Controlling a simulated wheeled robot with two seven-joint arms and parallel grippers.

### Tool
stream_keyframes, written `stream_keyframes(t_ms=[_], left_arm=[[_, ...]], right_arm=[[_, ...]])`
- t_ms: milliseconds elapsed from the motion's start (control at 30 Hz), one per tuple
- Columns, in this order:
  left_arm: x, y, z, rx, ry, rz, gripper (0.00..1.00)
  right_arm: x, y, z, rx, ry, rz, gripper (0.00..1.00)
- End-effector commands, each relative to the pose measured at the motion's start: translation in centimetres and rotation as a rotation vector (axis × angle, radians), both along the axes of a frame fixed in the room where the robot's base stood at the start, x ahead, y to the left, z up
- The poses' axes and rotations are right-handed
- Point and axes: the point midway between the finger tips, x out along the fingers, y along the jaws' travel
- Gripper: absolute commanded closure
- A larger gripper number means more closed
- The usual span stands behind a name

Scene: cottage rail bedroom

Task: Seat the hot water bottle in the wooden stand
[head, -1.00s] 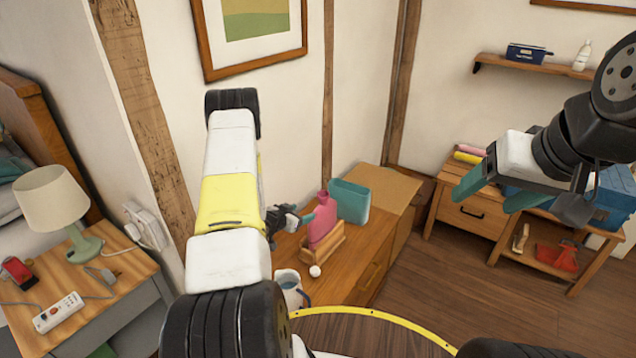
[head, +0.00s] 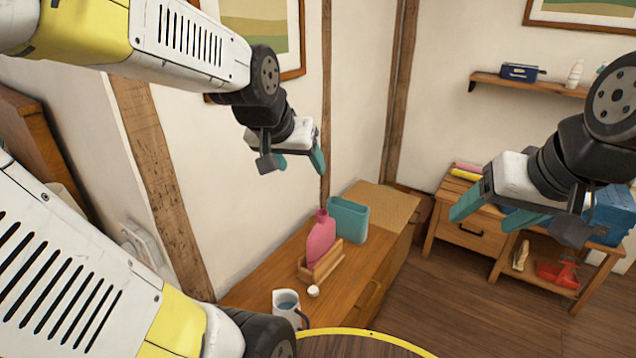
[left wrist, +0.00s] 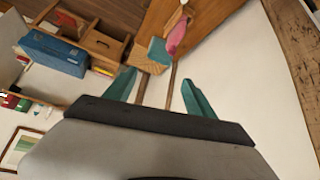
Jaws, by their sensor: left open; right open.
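The pink hot water bottle (head: 321,240) stands upright, slightly tilted, in the wooden stand (head: 322,262) on top of the wooden cabinet. Its lower part is hidden behind the stand's front. It also shows small in the left wrist view (left wrist: 177,36). My left gripper (head: 297,164) is open and empty, raised above the cabinet and apart from the bottle. Its teal fingers (left wrist: 160,88) show spread in the left wrist view. My right gripper (head: 487,214) is open and empty at the right, far from the stand.
A teal container (head: 348,219) stands right behind the bottle. A white jug (head: 286,308) and a small white ball-like object (head: 313,291) are in front of the stand. A low bench (head: 463,222) stands at the right. A wall shelf (head: 530,84) hangs above it.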

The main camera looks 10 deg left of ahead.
Motion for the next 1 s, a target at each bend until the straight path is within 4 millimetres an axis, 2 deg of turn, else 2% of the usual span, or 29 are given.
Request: stream_keyframes(t_ms=[33, 100, 200, 300, 433, 1000], left_arm=[[-2.6, -1.0, 0.7, -0.022, 0.01, -0.011, 0.36], [-5.6, -2.0, 0.9, -0.046, 0.041, -0.025, 0.36], [-8.9, -3.1, 0.9, -0.072, 0.076, -0.045, 0.36], [-10.7, -3.7, 0.8, -0.087, 0.098, -0.057, 0.36], [-11.5, -4.0, 0.7, -0.092, 0.108, -0.063, 0.36], [-11.4, -3.9, 0.7, -0.091, 0.107, -0.061, 0.36]], right_arm=[[0.0, 0.0, 0.0, 0.0, 0.0, 0.0, 0.33], [0.0, 0.0, 0.0, 0.0, 0.0, 0.0, 0.33], [0.0, 0.0, 0.0, 0.0, 0.0, 0.0, 0.33], [0.0, 0.0, 0.0, 0.0, 0.0, 0.0, 0.33], [0.0, 0.0, 0.0, 0.0, 0.0, 0.0, 0.33], [0.0, 0.0, 0.0, 0.0, 0.0, 0.0, 0.33]])
